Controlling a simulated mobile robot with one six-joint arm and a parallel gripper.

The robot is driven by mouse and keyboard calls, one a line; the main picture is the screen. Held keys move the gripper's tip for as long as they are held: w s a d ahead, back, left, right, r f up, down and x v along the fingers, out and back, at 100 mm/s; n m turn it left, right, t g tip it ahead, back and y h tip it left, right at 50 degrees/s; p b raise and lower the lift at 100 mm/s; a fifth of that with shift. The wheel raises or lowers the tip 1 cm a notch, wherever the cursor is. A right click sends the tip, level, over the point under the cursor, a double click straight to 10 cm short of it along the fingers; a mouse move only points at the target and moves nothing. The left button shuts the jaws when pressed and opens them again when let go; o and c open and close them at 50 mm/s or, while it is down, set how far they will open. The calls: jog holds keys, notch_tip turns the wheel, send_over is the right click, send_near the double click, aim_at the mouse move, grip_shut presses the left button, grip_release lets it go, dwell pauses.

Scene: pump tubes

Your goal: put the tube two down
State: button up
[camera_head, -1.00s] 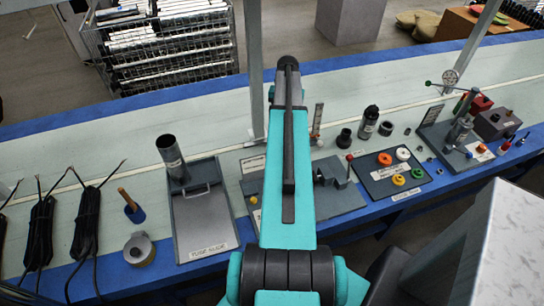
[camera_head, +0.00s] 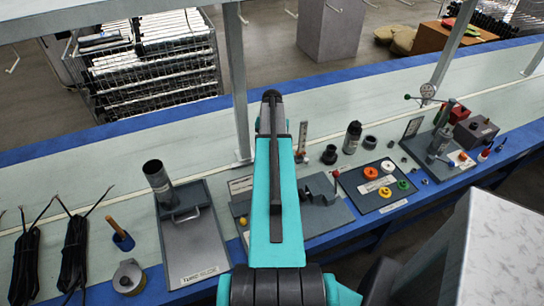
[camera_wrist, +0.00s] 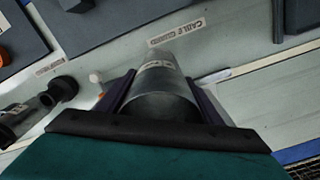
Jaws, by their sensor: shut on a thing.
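A grey metal tube (camera_wrist: 160,92) sits between the two dark fingers of my gripper (camera_wrist: 163,88) in the wrist view. The gripper is shut on it, and I look along the tube from its near end. In the head view my own arm hides the gripper and the held tube. Another dark grey tube (camera_head: 160,178) stands slightly tilted at the back of a grey slide tray (camera_head: 197,245) on the left. I cannot tell from the labels which tube is number two.
A grey fixture plate (camera_head: 322,217) lies right of my arm.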

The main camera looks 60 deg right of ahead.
jog(key=shift+f, duration=0.85)
jog(key=shift+f+p, duration=0.8)
jog(key=shift+f, duration=1.05)
jog(key=shift+f, duration=0.15)
jog(key=o, duration=1.3)
jog(key=shift+r, duration=0.25)
notch_tip(320, 180, up, 12)
jog(key=b, duration=0.4)
